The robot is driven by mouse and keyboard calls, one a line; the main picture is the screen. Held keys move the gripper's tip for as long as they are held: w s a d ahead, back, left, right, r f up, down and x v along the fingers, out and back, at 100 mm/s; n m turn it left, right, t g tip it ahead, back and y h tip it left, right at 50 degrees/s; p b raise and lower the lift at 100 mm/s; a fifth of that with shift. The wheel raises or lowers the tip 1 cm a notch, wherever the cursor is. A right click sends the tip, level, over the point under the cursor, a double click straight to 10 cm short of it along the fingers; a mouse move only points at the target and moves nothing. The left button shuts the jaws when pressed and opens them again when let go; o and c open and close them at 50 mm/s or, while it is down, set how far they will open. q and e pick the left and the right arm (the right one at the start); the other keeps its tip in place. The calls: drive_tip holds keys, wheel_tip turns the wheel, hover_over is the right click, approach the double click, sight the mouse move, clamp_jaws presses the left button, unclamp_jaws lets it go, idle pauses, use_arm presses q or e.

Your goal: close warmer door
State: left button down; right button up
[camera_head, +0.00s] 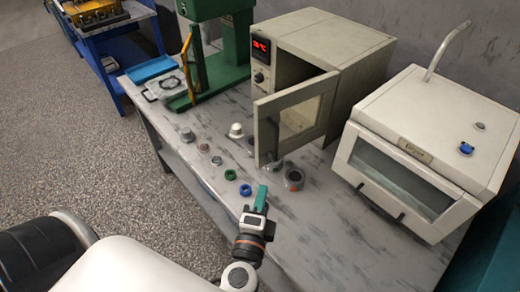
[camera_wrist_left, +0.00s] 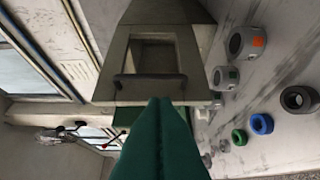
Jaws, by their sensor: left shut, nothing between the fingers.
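The warmer (camera_head: 348,52) is a beige box with a red display at the back of the table. Its windowed door (camera_head: 268,133) stands wide open, swung out toward the front, and the dark chamber shows behind it. In the left wrist view a windowed panel with a dark handle, which looks like this door (camera_wrist_left: 140,92), is ahead of the fingertips. My left gripper (camera_head: 262,196) has green fingers, shut and empty, in front of the door and apart from it. The fingers also show in the left wrist view (camera_wrist_left: 160,105). My right gripper is not in view.
Several small parts lie on the table, among them a blue ring (camera_head: 245,190), a green ring (camera_head: 230,174) and a grey cylinder (camera_head: 294,179) near the door. A white cabinet (camera_head: 425,150) stands right of the warmer. A green press (camera_head: 232,50) stands left. The table front is clear.

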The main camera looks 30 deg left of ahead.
use_arm(q)
drive_tip(key=p, duration=0.4)
approach(263, 145)
drive_tip(key=w+d, duration=0.2)
drive_tip(key=w, duration=0.1)
drive_tip(key=w+a, duration=0.1)
drive_tip(key=w+a+p, duration=0.1)
drive_tip(key=shift+w+a+r+p, duration=0.1)
drive_tip(key=shift+a+r+p, duration=0.15)
drive_tip(key=shift+a+p, duration=0.1)
drive_tip(key=shift+w+a+f, duration=0.15)
drive_tip(key=shift+w+a, duration=0.05)
drive_tip(key=shift+a, duration=0.3)
